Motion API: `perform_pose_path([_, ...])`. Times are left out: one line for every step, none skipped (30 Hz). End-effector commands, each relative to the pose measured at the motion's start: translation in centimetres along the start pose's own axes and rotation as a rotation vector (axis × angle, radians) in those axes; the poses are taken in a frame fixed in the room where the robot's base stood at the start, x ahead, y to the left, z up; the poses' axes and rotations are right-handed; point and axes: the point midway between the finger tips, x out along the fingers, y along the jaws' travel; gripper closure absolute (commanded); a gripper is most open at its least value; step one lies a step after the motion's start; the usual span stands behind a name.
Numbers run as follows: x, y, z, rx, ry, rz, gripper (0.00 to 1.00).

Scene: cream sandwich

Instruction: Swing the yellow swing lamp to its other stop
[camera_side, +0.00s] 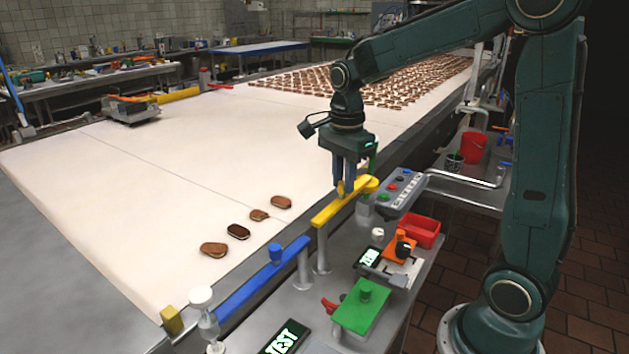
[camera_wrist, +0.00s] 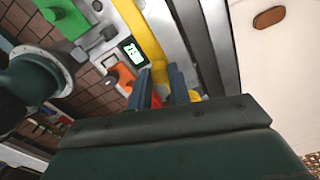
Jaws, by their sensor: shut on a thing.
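The yellow swing lamp (camera_side: 334,209) is a flat yellow arm on a grey post beside the conveyor edge. It points up and to the right in the side view, with its rounded end at the gripper. In the wrist view the yellow arm (camera_wrist: 140,32) runs up from between the fingers. My gripper (camera_side: 345,188) points down and is shut on the lamp near its far end. The fingers (camera_wrist: 167,88) also show in the wrist view, around a yellow part. They hide some of the lamp's end.
A blue arm (camera_side: 250,287) on its own post stands to the lower left. A button panel (camera_side: 401,190), a red tray (camera_side: 420,232), an orange block with a black knob (camera_side: 401,247) and a green block (camera_side: 362,308) stand close by. Several sandwiches lie on the white belt (camera_side: 180,185).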

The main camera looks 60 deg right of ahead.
Motion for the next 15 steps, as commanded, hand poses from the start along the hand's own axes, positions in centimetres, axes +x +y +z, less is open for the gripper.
perform_pose_path([-0.15, 0.09, -0.05, 0.002, 0.001, 0.001, 0.79])
perform_pose_path([-0.15, 0.09, -0.05, 0.002, 0.001, 0.001, 0.73])
perform_pose_path([-0.14, 0.08, -0.05, 0.002, 0.001, 0.001, 0.65])
perform_pose_path([-0.12, 0.08, -0.04, 0.002, 0.001, 0.001, 0.59])
perform_pose_path([-0.11, 0.08, -0.04, 0.001, 0.001, 0.001, 0.59])
perform_pose_path([-0.1, 0.08, -0.04, 0.001, 0.001, 0.001, 0.59])
perform_pose_path([-0.09, 0.08, -0.04, 0.001, 0.001, 0.002, 0.59])
perform_pose_path([-0.08, 0.07, -0.03, 0.001, 0.001, 0.002, 0.59])
perform_pose_path([-0.07, 0.07, -0.03, 0.0, 0.001, 0.002, 0.59])
perform_pose_path([-0.06, 0.07, -0.03, 0.0, 0.0, 0.002, 0.59])
perform_pose_path([-0.05, 0.07, -0.02, 0.0, 0.0, 0.002, 0.59])
perform_pose_path([-0.05, 0.07, -0.02, 0.0, 0.0, 0.002, 0.59])
perform_pose_path([-0.07, 0.07, -0.02, 0.0, 0.0, 0.002, 0.59])
perform_pose_path([-0.09, 0.06, -0.02, 0.0, 0.0, 0.002, 0.59])
perform_pose_path([-0.16, 0.05, -0.02, -0.001, 0.0, 0.002, 0.59])
